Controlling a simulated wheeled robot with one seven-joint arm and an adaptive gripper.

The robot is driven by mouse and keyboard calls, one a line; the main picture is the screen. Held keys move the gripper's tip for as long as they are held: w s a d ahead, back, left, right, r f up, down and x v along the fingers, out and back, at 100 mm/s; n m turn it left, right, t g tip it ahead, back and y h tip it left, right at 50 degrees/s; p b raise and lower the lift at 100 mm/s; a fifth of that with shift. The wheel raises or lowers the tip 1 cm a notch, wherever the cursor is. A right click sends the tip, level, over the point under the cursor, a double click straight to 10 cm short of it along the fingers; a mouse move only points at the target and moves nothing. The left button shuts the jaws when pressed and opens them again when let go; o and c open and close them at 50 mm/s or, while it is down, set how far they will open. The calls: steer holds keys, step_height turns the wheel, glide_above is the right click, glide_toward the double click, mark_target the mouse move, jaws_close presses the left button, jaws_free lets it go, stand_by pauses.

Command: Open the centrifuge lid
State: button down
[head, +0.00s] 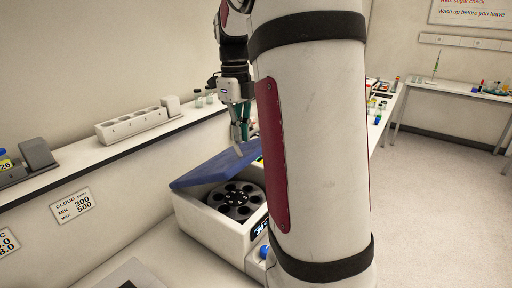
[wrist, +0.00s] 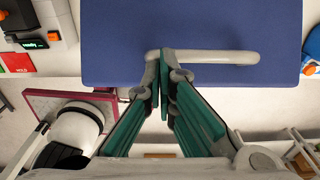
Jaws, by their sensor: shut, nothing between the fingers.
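The centrifuge (head: 207,228) is a white box on the bench in the head view. Its blue lid (head: 208,167) is tilted partly up, and the dark round rotor (head: 238,199) with several holes shows under it. My gripper (head: 241,138) is over the lid's upper surface. In the wrist view the blue lid (wrist: 190,25) fills the upper middle, with a grey bar handle (wrist: 225,57) along its near edge. My gripper (wrist: 164,58) is shut with green fingers together, overlapping the handle in the picture. Nothing shows between them; I cannot tell whether they touch the handle.
My arm hides the right side of the centrifuge in the head view. A shelf (head: 75,159) runs behind it, carrying a white rack (head: 131,126) and small jars (head: 198,98). A side table (head: 455,91) with small items stands far right. Open floor (head: 430,200) lies right.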

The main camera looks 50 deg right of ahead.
steer(key=shift+s+d+f+p, duration=0.15)
steer(key=shift+s+f+p, duration=0.15)
steer(key=shift+s+f, duration=1.5)
steer(key=shift+w, duration=0.1)
